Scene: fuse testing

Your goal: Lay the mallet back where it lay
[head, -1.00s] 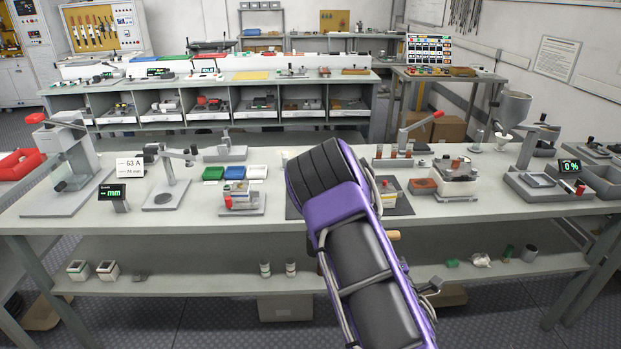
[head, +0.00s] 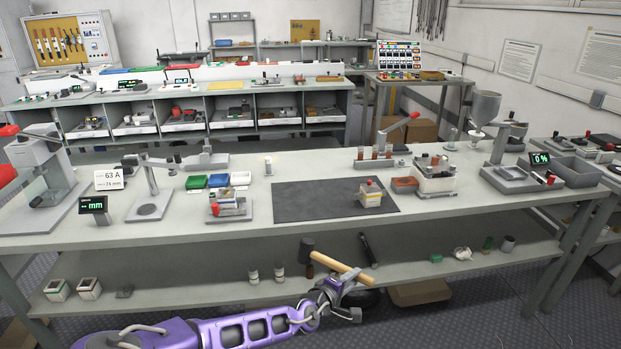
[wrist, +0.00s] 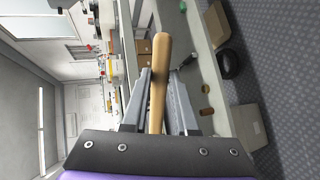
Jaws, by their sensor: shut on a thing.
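The mallet has a black head (head: 307,245) and a pale wooden handle (head: 340,267). It is held in front of the lower shelf (head: 210,292), below the worktop's front edge, with its head to the left and its handle sloping down to the right. My gripper (head: 350,278) is shut on the handle. In the wrist view, the handle (wrist: 159,75) stands between the two fingers of my gripper (wrist: 160,90), and its rounded end points away from the camera. The mallet head is out of the wrist view. I cannot tell whether the mallet touches the shelf.
A dark torch-like tool (head: 368,250) is on the shelf just behind the handle. Two small jars (head: 279,271) stand left of the mallet, and small items including a green block (head: 436,258) lie right. The worktop above holds a dark mat (head: 315,207) with a small fuse block (head: 370,194).

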